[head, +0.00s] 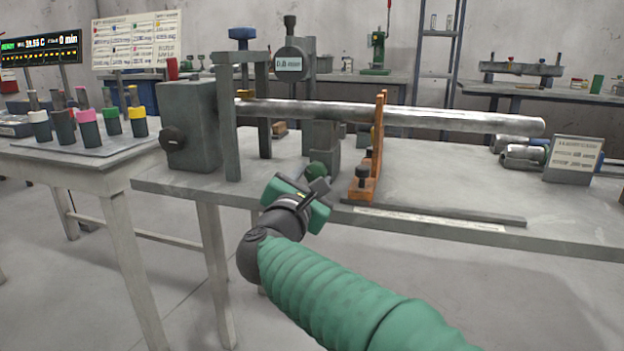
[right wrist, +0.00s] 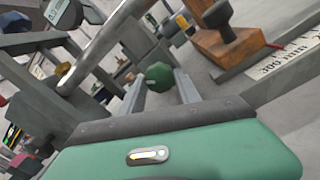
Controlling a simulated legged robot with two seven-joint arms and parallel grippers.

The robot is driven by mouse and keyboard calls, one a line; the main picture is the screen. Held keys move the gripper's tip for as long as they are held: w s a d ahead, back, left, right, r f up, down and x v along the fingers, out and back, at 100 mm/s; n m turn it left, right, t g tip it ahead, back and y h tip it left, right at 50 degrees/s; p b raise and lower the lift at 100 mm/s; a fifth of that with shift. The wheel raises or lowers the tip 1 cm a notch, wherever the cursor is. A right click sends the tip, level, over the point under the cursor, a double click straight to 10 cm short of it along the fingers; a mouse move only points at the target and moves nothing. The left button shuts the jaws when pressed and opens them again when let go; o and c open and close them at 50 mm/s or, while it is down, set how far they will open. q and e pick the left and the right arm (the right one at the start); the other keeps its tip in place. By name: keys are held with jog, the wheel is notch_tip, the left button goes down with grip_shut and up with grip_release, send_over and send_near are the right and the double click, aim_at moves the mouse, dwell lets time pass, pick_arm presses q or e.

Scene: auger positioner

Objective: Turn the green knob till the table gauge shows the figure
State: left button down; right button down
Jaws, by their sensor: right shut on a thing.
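The green knob (head: 316,170) sits low on the front of the grey positioner block (head: 321,148), under the long metal bar (head: 400,116). My right gripper (head: 318,183) is at the knob. In the right wrist view the green knob (right wrist: 159,77) lies between the two fingers of my right gripper (right wrist: 161,88), which are shut on it. The round gauge (head: 290,64) stands on a post above the bar; its small display seems to read 0.0 mm, but the digits are blurred. My left gripper is not in view.
An orange bracket (head: 370,165) with a black knob stands just right of my right gripper. A ruler strip (head: 430,219) lies along the bench's front edge. A grey sign stand (head: 573,159) and metal cylinders are at the right. A side table (head: 95,165) with coloured-top containers is at the left.

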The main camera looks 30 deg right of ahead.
jog(key=shift+f, duration=0.2)
jog(key=c, duration=0.9)
grip_release()
jog(key=shift+w, duration=0.1)
jog(key=shift+c, duration=0.2)
jog(key=shift+o, duration=0.4)
jog(key=shift+r, duration=0.1)
jog(key=shift+s+a, duration=0.15)
jog(key=shift+s, duration=0.05)
jog(key=p+v, duration=0.3)
jog(key=v, duration=0.8)
jog(key=shift+a+p, duration=0.2)
jog(key=shift+p, duration=0.2)
jog(key=shift+s, duration=0.15)
